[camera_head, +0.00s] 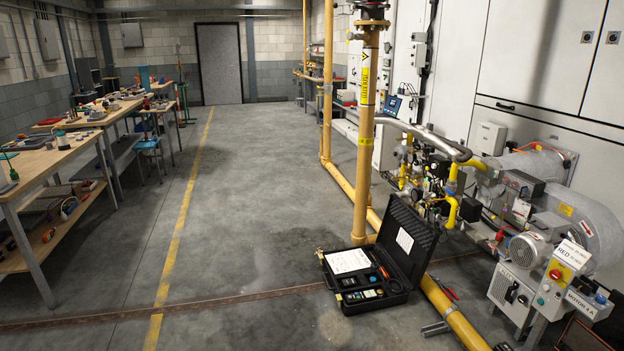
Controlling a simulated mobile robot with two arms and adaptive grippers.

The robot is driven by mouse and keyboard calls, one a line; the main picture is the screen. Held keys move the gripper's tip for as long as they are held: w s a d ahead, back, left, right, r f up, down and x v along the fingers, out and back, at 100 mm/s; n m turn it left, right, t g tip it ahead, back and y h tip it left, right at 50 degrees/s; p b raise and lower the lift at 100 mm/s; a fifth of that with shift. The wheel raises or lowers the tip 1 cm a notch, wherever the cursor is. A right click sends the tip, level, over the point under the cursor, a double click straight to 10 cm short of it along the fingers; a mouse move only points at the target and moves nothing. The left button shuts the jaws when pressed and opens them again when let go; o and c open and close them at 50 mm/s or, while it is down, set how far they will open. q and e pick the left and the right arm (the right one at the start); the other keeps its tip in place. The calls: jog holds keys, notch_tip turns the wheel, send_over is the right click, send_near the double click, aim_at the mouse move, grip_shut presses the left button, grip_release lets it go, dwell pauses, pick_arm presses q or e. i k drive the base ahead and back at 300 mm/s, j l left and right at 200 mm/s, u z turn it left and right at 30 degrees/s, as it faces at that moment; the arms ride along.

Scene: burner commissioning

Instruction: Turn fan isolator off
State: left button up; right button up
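A grey box with a red knob on a yellow plate (557,273) stands at the lower right, in front of the fan motor; it looks like the fan isolator. A white label with "RED" on it sits on top of the box. The knob's position is too small to read. Beside it on the left is a grey box with a dark handle (512,293). The grey motor (531,248) and the rounded fan housing (585,225) are behind them. Neither of my grippers can be made out in this view.
An open black tool case (385,262) lies on the floor left of the burner. Yellow gas pipes (366,130) rise beside it, and one runs along the floor. Workbenches (60,160) line the left. The floor between is clear.

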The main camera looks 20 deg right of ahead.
aim_at(555, 274)
jog(key=i+z, duration=0.2)
jog(key=i, duration=0.25)
jog(key=i+z, duration=0.2)
jog(key=i, duration=0.25)
jog(key=i+j+z, duration=0.2)
jog(key=i, duration=0.25)
jog(key=i+j+z, duration=0.2)
jog(key=i, duration=0.25)
